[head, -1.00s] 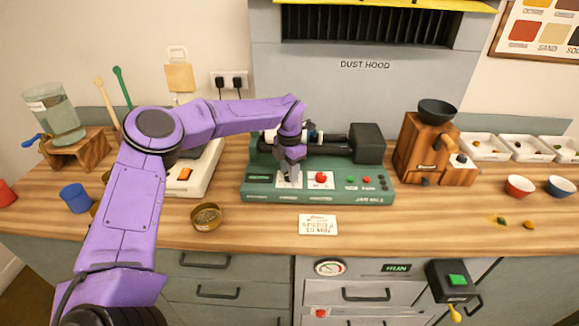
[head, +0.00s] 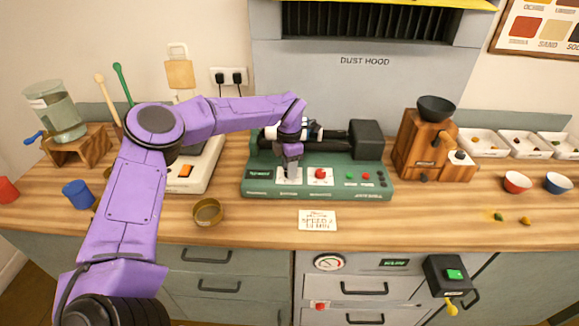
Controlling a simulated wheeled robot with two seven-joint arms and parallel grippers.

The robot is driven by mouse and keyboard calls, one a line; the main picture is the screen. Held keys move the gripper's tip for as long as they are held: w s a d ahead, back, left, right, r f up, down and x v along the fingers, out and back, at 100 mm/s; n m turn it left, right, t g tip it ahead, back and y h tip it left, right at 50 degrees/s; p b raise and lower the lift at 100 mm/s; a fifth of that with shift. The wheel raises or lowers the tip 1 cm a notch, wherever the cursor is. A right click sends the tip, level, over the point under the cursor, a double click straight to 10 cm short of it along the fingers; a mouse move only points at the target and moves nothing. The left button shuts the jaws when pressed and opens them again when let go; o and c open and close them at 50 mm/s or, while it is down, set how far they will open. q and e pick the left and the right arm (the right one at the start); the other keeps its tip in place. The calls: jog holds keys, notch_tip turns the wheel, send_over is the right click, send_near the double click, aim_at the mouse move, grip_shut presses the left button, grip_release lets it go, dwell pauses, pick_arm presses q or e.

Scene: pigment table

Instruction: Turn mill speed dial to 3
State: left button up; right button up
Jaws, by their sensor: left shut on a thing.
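The mill (head: 258,190) is a green machine with a dark cylinder and motor, standing on the wooden counter below the dust hood. Its front panel carries a small display at left, two white dial plates, a red knob (head: 320,174) and small buttons. My left gripper (head: 292,174) points down at the left white dial plate (head: 282,178), left of the red knob. It is shut on the dial there, and the fingers hide most of that dial and its pointer. The setting cannot be read. My right gripper is not in view.
A card (head: 317,220) lies in front of the mill. A brass bowl (head: 208,213) stands left of it. A wooden grinder (head: 424,150) and white trays (head: 490,143) are at right. The front counter is mostly clear.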

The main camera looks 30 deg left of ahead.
pick_arm(q)
jog(key=o, duration=1)
jog(key=shift+s+f, duration=0.1)
jog(key=shift+f, duration=0.05)
jog(key=shift+o, duration=0.2)
jog(key=shift+r, duration=0.45)
notch_tip(320, 180, up, 10)
jog(key=b, duration=0.2)
jog(key=shift+f, duration=0.15)
